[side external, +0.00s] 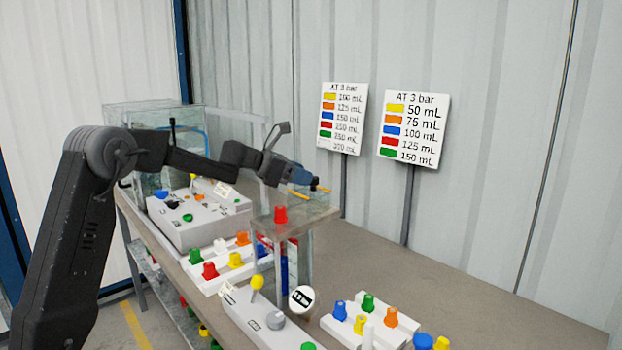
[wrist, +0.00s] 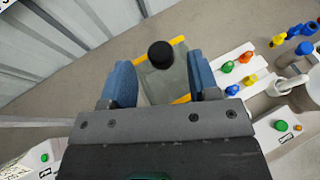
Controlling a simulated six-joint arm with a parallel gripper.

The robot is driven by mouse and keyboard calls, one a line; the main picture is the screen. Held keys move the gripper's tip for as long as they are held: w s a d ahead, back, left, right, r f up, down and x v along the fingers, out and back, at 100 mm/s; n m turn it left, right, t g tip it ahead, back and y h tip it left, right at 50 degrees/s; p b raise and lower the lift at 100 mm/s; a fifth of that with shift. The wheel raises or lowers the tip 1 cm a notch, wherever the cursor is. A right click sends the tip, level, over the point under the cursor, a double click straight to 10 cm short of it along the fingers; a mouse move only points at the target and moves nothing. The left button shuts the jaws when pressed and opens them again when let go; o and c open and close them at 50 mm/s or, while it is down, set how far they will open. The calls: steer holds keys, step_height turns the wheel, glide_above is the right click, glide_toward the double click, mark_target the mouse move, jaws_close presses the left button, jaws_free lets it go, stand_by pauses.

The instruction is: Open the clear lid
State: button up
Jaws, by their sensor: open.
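The clear lid (wrist: 166,84) shows in the wrist view as a greyish see-through square with yellow strips at two edges. A round black knob (wrist: 160,54) stands on it. In the side view the black knob (side external: 314,183) shows just past my gripper (side external: 303,181), above a small clear box (side external: 309,212) on a stand. My gripper (wrist: 160,76) is open, its two blue fingers apart on either side of the lid area. The knob lies between them, toward their tips. Nothing is held. Whether the fingers touch the lid cannot be told. My gripper hides part of the lid.
A red knob (side external: 280,214) stands at the box's near left. A grey control box (side external: 199,217) and a large clear tank (side external: 152,117) are behind to the left. White racks of coloured knobs (side external: 371,318) stand in front. The right side of the table (side external: 450,290) is clear.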

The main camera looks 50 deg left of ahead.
steer(key=v, duration=0.9)
steer(key=shift+s+a, duration=0.15)
steer(key=shift+s, duration=0.2)
steer(key=shift+r, duration=0.15)
steer(key=s+d+f+m+g, duration=0.1)
steer(key=s+d+m+g, duration=0.2)
steer(key=s+d+m, duration=0.45)
steer(key=s+d+f+m+g, duration=0.25)
steer(key=s+d+m, duration=0.25)
steer(key=d+m, duration=0.6)
steer(key=s+d+f+m+y, duration=0.2)
steer(key=s+f+m, duration=0.1)
steer(key=s+m, duration=0.3)
steer(key=s+d+f+m+g+y, duration=0.1)
steer(key=s+d+f+m+y, duration=0.2)
steer(key=s+m, duration=0.4)
steer(key=s, duration=0.3)
steer(key=shift+f, duration=0.3)
